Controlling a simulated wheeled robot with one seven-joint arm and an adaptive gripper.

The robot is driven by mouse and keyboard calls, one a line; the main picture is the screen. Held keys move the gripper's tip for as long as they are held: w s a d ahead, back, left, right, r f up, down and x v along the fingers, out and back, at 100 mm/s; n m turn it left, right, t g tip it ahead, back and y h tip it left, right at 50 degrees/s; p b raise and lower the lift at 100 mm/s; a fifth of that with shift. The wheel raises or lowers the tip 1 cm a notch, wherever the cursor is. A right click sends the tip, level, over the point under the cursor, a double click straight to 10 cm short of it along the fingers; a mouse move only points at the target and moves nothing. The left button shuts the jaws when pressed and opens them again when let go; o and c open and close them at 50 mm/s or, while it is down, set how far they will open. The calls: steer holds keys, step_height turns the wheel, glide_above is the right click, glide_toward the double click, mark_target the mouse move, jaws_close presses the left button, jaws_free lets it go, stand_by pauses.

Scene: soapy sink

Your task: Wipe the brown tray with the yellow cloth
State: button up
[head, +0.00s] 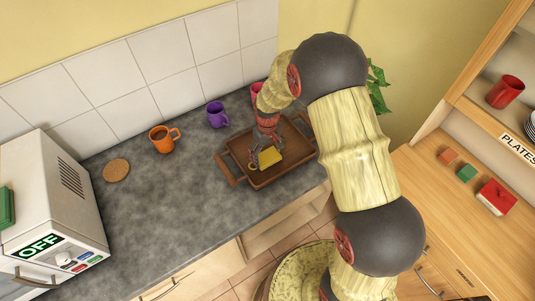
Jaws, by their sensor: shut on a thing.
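The brown tray (237,165) lies on the grey counter, near the counter's right end, with a handle at its left side. The yellow cloth (270,157) is in the left part of the tray, under my gripper (262,158). My gripper points down over the tray and is shut on the cloth. The cloth appears to be at the tray's surface, but I cannot tell whether it presses on it. My wrist and arm hide part of the tray's back edge.
A purple mug (216,116), an orange mug (161,140) and a cork coaster (116,170) sit left of the tray. A white microwave (45,200) stands far left. The counter's front middle is clear.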

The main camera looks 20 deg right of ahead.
steer(key=shift+w+r+p, duration=0.15)
steer(key=shift+r+p, duration=0.7)
steer(key=shift+r, duration=1)
steer(key=shift+w+r+p, duration=0.1)
steer(key=shift+r+p, duration=0.75)
steer(key=shift+r, duration=1)
